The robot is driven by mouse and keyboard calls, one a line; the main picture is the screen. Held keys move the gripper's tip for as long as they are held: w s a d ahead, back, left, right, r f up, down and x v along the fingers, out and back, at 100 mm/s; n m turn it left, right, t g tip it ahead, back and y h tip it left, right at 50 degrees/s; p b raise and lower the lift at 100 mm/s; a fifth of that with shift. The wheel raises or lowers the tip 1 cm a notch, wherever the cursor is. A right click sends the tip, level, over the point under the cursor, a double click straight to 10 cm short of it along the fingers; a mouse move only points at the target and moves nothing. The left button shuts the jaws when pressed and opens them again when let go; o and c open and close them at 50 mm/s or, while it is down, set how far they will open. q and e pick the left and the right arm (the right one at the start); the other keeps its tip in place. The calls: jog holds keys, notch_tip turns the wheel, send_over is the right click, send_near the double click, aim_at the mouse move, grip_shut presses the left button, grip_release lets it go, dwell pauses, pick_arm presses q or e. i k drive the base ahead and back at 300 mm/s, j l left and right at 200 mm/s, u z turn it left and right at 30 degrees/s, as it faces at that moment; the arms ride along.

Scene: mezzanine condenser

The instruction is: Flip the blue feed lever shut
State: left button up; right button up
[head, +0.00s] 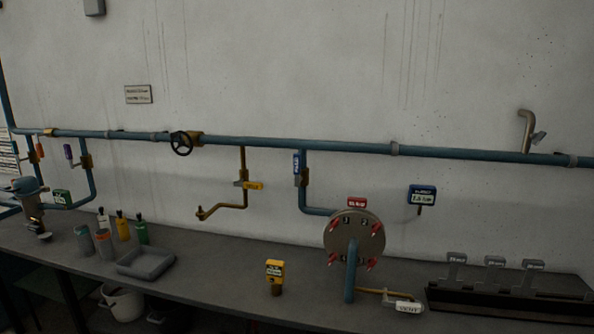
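The blue lever (297,162) sits on a brass valve body (304,177) on a vertical blue pipe, right of the middle of the head view. The lever stands upright, roughly in line with the pipe, and carries small pale lettering too small to read. Below the valve the pipe bends right towards a round flanged plate (355,238) with red-handled bolts. Neither of my grippers shows in the head view, and nothing touches the lever.
A yellow lever (253,185) lies sideways on the brass pipe just left. A black handwheel (181,143) is on the long horizontal pipe. On the grey bench (215,290) stand a yellow gauge (275,271), a grey tray (146,263) and several bottles. The bench middle is mostly clear.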

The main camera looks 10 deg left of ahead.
aim_at(298, 179)
jog(key=j+z, duration=0.15)
jog(key=z, duration=0.6)
jog(key=j+z, duration=0.4)
jog(key=k+j+z, duration=0.2)
jog(key=j+z, duration=0.15)
jog(key=j, duration=0.25)
jog(key=k+j, duration=0.1)
jog(key=j, duration=0.25)
jog(key=k+j+z, duration=0.1)
jog(key=j, duration=0.25)
jog(key=k+j, duration=0.2)
jog(key=i+j+z, duration=0.05)
jog(key=j, duration=0.05)
